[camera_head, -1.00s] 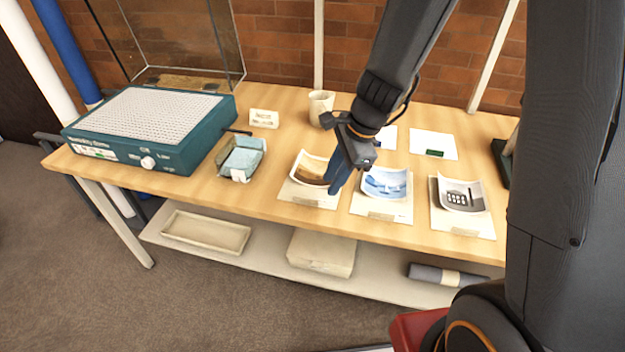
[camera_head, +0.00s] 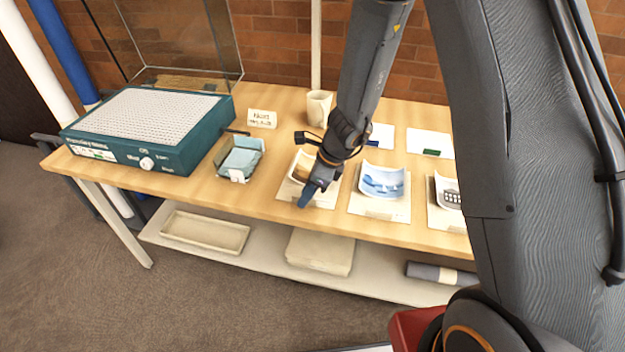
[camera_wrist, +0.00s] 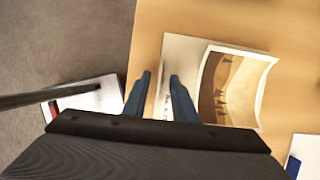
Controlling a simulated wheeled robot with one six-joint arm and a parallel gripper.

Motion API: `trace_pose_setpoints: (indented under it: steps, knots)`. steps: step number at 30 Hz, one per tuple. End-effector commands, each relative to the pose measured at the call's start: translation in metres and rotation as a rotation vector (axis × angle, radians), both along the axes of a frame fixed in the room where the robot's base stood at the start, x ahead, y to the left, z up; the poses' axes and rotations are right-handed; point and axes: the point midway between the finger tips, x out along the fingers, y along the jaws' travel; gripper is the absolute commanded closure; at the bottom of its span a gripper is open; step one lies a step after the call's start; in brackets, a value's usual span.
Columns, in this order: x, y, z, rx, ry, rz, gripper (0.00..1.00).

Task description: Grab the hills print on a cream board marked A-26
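The hills print is a curled sepia sheet with brown slopes and a white border; it shows in the wrist view (camera_wrist: 232,86) and, partly behind my gripper, in the head view (camera_head: 301,163). It lies on a cream board (camera_wrist: 184,50), the leftmost of three print boards along the table's front. A small label with handwriting (camera_wrist: 166,106) is on the board; I cannot read its mark for certain. My gripper (camera_head: 306,197) is over the board's front part, beside the print. In the wrist view its two blue fingers (camera_wrist: 160,75) are apart, with nothing held between them.
To the right are a blue print (camera_head: 382,180) and a grey print (camera_head: 448,192) on boards. Behind stand a cup (camera_head: 319,104) and a sign card (camera_head: 262,118). A glass tray (camera_head: 240,158) and a teal machine (camera_head: 150,128) are left. The table's front edge is close.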

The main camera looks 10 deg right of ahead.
Motion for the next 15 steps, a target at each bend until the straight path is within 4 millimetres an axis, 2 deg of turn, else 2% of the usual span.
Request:
trace_pose_setpoints:
  steps: [7,12,15]
  knots:
    - [0.0003,0.0008,-0.0017,0.000,0.000,0.000,0.75]
    - [0.0003,0.0007,-0.0016,0.000,0.000,0.000,1.00]
    - [0.0002,0.0007,-0.0015,0.000,0.000,0.000,1.00]
